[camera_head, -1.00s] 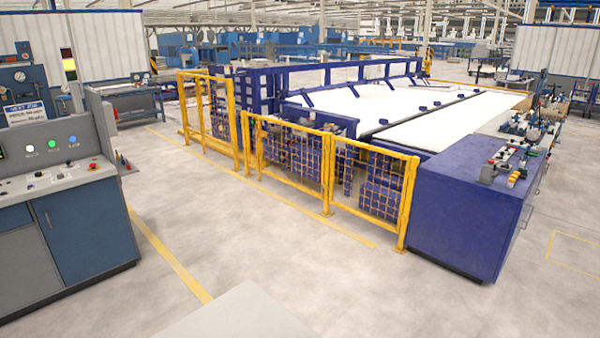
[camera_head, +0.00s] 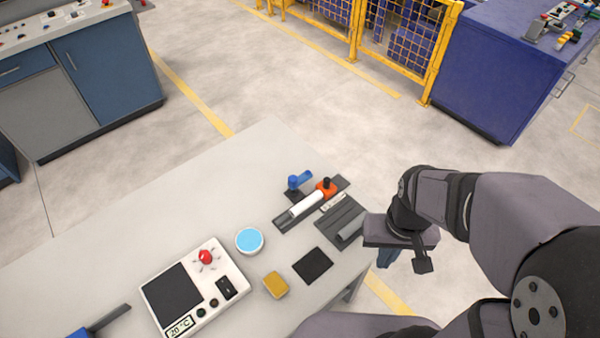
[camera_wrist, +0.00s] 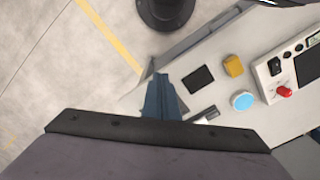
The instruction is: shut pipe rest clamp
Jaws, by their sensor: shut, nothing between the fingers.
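A white pipe (camera_head: 306,204) lies along a dark rest (camera_head: 283,224) near the far right edge of the table. An orange piece with a black knob (camera_head: 326,187) sits at the pipe's far end, and a blue piece (camera_head: 299,181) stands beside it; I cannot tell whether either clamp part is open or closed. My gripper (camera_head: 386,258) is pointing down, shut and empty, right of the rest and beyond the table's right edge. In the wrist view its blue-grey fingers (camera_wrist: 160,97) show near the table edge, and the palm hides most of the rest.
A dark tray with a grey pipe (camera_head: 351,229) lies between the rest and my gripper. A black pad (camera_head: 312,265), yellow block (camera_head: 276,285), blue-topped disc (camera_head: 249,241) and control box (camera_head: 192,286) stand nearer.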

